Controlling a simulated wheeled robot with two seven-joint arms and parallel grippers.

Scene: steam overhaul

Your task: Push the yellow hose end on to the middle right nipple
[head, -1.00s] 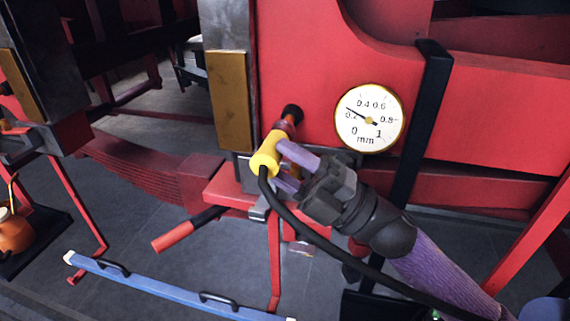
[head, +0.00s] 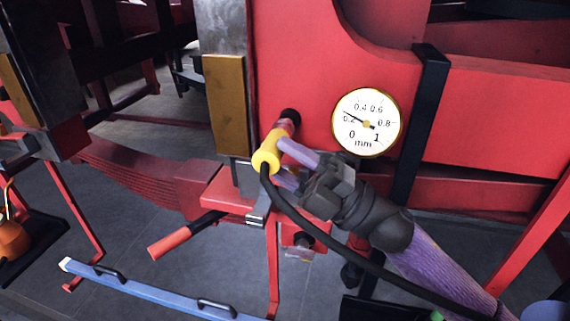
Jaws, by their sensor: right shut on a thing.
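The yellow hose end (head: 266,160) is held between the purple fingers of my right gripper (head: 283,163), which is shut on it. A black hose (head: 325,237) trails from it down to the lower right. The hose end points up and to the right at a nipple (head: 290,117) with a dark base on the red frame plate. A reddish part shows between the yellow piece and the dark base. I cannot tell whether the hose end touches or sits on the nipple. My left gripper is not in view.
A round dial gauge (head: 367,123) is right of the nipple, near my right gripper. A black vertical strap (head: 418,125) is further right. A brass-coloured block (head: 226,105) stands left. A red-handled lever (head: 185,235) and a blue bar (head: 150,290) lie below.

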